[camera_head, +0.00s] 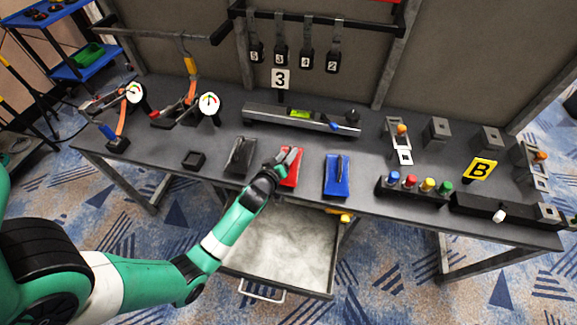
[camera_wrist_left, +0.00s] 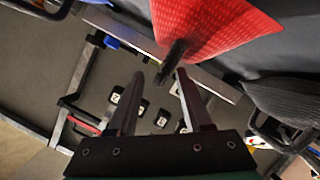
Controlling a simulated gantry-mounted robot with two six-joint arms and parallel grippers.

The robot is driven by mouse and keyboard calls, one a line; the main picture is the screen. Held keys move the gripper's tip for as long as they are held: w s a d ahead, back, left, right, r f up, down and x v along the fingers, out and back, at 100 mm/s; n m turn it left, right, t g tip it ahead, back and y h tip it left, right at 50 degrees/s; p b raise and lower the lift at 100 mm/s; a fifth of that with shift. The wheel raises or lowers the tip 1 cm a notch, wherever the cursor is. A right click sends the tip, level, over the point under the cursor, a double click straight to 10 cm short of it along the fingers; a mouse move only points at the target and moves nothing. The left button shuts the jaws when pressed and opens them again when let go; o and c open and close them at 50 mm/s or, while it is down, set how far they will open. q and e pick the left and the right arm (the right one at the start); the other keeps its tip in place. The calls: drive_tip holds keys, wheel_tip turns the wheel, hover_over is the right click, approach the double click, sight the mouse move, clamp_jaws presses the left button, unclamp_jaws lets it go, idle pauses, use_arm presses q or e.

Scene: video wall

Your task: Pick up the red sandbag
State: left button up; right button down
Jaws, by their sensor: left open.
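The red sandbag (camera_head: 290,172) lies on the grey table, between a black sandbag (camera_head: 241,157) and a blue sandbag (camera_head: 337,176). My left gripper (camera_head: 289,156) is over the red sandbag and hides part of it. In the left wrist view the red sandbag (camera_wrist_left: 215,25) fills the top. Its dark handle (camera_wrist_left: 174,57) stands near the open fingertips of my left gripper (camera_wrist_left: 160,76), roughly in line with the gap between them. I cannot tell whether the fingers touch it. My right gripper is not in view.
A long grey device (camera_head: 300,121) lies behind the sandbags. A black block with coloured knobs (camera_head: 415,193) is to the right. An open drawer (camera_head: 285,250) juts out below the table's front edge. Gauges with orange-handled tools (camera_head: 208,103) stand at the left.

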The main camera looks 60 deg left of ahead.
use_arm(q)
drive_tip(key=shift+w+a+f, duration=0.3)
drive_tip(key=shift+w+a, duration=0.15)
drive_tip(key=shift+w, duration=0.05)
drive_tip(key=shift+d, duration=0.1)
drive_tip(key=shift+c, duration=0.3)
clamp_jaws()
idle(0.6)
drive_tip(key=shift+r, duration=0.25)
